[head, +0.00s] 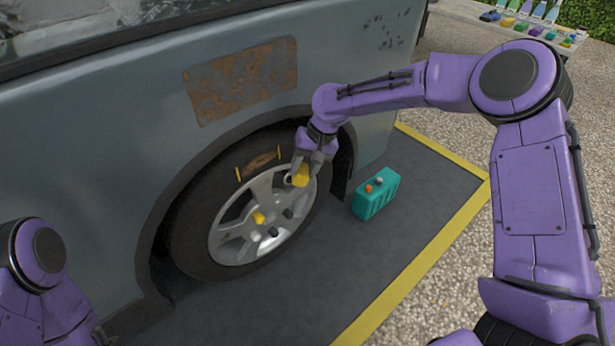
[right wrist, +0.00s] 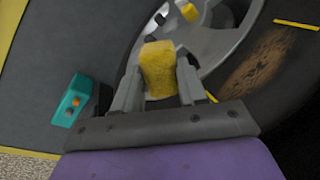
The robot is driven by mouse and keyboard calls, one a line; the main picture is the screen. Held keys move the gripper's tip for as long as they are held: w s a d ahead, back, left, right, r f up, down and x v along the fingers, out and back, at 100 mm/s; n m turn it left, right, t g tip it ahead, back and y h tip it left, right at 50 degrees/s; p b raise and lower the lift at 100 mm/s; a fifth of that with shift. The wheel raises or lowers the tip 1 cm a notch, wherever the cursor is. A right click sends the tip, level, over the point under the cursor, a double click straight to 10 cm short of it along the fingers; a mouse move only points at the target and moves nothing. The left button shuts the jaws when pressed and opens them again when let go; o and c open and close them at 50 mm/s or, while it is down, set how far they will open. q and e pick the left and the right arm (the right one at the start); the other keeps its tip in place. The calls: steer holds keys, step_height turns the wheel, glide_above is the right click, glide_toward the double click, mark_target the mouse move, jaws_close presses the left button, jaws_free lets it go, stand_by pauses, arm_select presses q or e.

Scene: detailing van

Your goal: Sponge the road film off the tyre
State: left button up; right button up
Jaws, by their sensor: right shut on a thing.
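The tyre (head: 190,245) is on a grey wheel under the van's arch. A brown film patch (head: 260,161) lies on its upper sidewall between two yellow marks; it also shows in the right wrist view (right wrist: 258,68). My right gripper (head: 304,166) is shut on a yellow sponge (head: 300,176), held in front of the wheel rim just below and right of the patch. In the right wrist view the sponge (right wrist: 158,70) sits between the fingers, apart from the patch. My left arm shows at the lower left; its gripper is out of view.
A teal box (head: 376,194) with orange and white knobs stands on the dark mat right of the wheel. A rusty patch (head: 241,80) is on the van panel above. Bottles and coloured items stand on a far table at the upper right.

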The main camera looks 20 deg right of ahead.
mark_target(303, 180)
step_height(303, 180, down, 2)
steer(key=shift+f+m+t+y+b, duration=0.1)
steer(key=shift+m+t+y+b, duration=0.2)
steer(key=shift+m+t+y, duration=0.55)
steer(key=shift+a+f+m+t+y, duration=0.25)
steer(key=shift+m+t+y, duration=0.4)
steer(key=shift+y, duration=0.2)
steer(key=shift+s+a+f+m+t+y+b, duration=0.15)
steer(key=shift+m+t+y+b, duration=0.35)
steer(key=shift+t, duration=0.3)
steer(key=m+t, duration=0.1)
steer(key=t, duration=0.1)
steer(key=shift+s+a+r+m+t+b, duration=0.2)
steer(key=shift+a+m+t+b, duration=0.1)
steer(key=shift+m+b, duration=0.1)
steer(key=t, duration=0.1)
steer(key=m+t, duration=0.1)
steer(key=s+t+b, duration=0.1)
steer(key=shift+a+r+m, duration=0.2)
steer(key=shift+r+m, duration=0.1)
steer(key=shift+m, duration=0.1)
steer(key=s+d+r+m+t+h+b, duration=0.2)
steer(key=s+r+m+t, duration=0.15)
steer(key=t, duration=0.25)
steer(key=x, duration=0.4)
steer(key=shift+a+f+b, duration=0.15)
steer(key=shift+f+b, duration=0.15)
steer(key=shift+f, duration=0.1)
steer(key=shift+x, duration=0.75)
